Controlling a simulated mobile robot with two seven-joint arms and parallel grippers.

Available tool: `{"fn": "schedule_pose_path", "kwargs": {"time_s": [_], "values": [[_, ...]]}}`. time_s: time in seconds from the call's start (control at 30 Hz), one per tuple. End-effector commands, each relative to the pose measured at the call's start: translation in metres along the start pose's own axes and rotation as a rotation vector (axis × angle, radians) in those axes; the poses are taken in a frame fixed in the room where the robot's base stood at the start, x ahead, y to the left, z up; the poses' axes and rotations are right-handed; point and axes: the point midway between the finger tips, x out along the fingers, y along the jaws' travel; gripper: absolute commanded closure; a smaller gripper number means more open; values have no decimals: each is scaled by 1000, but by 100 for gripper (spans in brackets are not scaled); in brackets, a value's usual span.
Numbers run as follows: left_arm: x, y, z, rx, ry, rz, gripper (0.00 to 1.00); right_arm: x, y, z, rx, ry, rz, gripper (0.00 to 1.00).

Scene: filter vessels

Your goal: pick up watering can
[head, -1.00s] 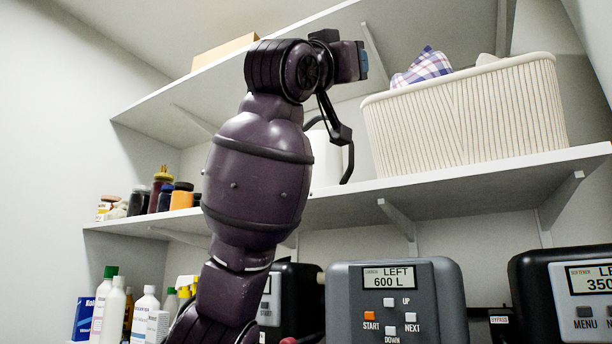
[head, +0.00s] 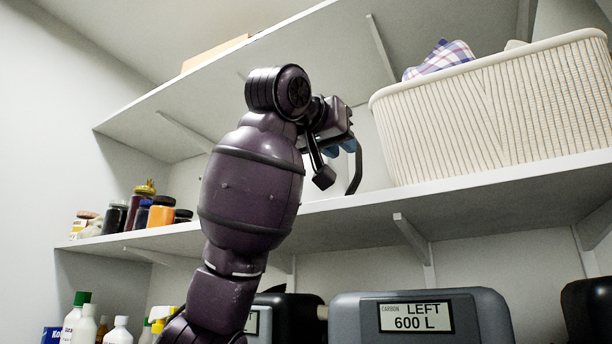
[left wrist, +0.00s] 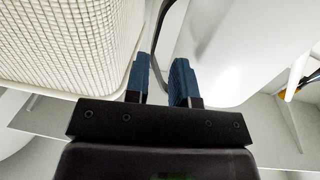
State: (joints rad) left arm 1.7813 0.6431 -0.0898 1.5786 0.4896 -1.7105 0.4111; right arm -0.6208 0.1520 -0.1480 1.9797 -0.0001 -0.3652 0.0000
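The watering can has a smooth white body (left wrist: 222,45), which fills the right of the left wrist view. A thin dark curved handle (left wrist: 159,48) rises beside it. In the head view the handle (head: 357,170) shows just right of my gripper, and the body is mostly hidden behind my arm. My left gripper (left wrist: 163,75) is open, with its two blue fingertips apart. In the left wrist view the dark handle runs in the gap between them; I cannot tell whether they touch it. In the head view the gripper (head: 338,160) is at the middle shelf. My right gripper is not in view.
A cream woven basket (head: 490,115) with checked cloth stands close to the right of the gripper. The middle shelf (head: 480,195) runs below and the upper shelf (head: 240,75) above. Jars (head: 135,210) stand at left. A grey unit reading LEFT 600 L (head: 465,320) is below.

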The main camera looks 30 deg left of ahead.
Motion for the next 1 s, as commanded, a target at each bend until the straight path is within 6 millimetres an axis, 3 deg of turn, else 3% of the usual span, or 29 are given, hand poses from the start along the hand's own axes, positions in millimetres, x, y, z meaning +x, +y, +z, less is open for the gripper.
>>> {"fn": "schedule_pose_path", "kwargs": {"time_s": [0.13, 0.27, 0.63, 0.97, 1.0], "values": [[14, 0, -2, 1, 3, 0, 76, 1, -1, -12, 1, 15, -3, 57], [20, 0, -2, 1, 3, -1, 76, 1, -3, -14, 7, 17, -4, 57], [64, 4, -3, 1, 1, 0, 76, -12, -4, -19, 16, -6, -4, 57], [69, 4, -2, 2, 4, 0, 76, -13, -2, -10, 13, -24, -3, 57], [69, 4, -2, 2, 4, 0, 81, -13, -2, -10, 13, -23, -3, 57]]}}
